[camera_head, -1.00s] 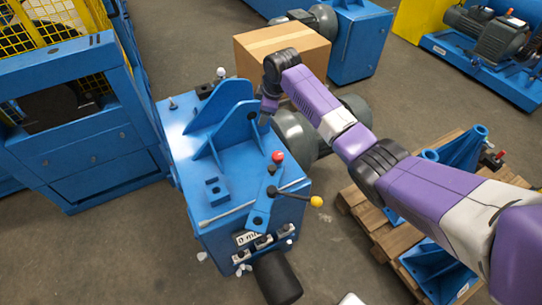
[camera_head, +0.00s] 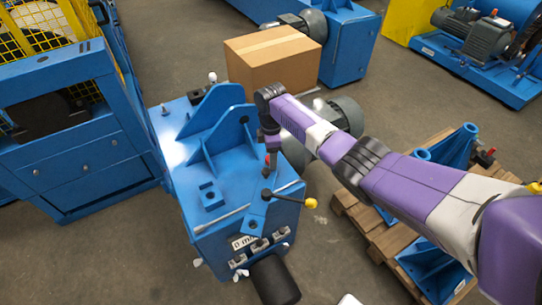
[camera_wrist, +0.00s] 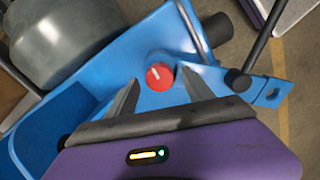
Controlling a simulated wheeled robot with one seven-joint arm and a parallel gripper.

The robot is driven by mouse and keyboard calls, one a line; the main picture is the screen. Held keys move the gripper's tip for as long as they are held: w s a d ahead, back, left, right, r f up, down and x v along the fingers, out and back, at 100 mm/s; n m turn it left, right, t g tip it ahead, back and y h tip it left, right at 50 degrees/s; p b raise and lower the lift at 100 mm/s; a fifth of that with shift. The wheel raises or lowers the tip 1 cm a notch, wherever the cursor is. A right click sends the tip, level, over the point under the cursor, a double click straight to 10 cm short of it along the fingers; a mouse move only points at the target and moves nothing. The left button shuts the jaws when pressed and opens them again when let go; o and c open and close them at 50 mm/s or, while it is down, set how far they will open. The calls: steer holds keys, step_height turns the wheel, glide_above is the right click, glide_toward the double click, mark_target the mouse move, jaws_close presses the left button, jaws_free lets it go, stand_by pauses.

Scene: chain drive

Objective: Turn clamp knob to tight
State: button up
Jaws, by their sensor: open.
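The clamp knob, a round red knob with a white line on its face, shows in the wrist view (camera_wrist: 159,77) on a blue plate of the machine. The white line points roughly up in that picture. My gripper (camera_wrist: 160,82) is open, with one finger on each side of the knob and visible gaps between. Nothing is held. In the head view my gripper (camera_head: 271,163) points down over the blue machine top (camera_head: 232,178) and hides most of the knob. I cannot tell how far the fingertips are above the plate.
A black lever with a yellow ball (camera_head: 311,203) stands out right of the knob. Upright blue ribs (camera_head: 210,113) rise behind on the left. A grey motor (camera_head: 341,115) and a cardboard box (camera_head: 273,58) are beyond. A pallet (camera_head: 365,225) holds blue brackets.

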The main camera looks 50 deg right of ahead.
steer(key=shift+f, duration=0.25)
jaws_close()
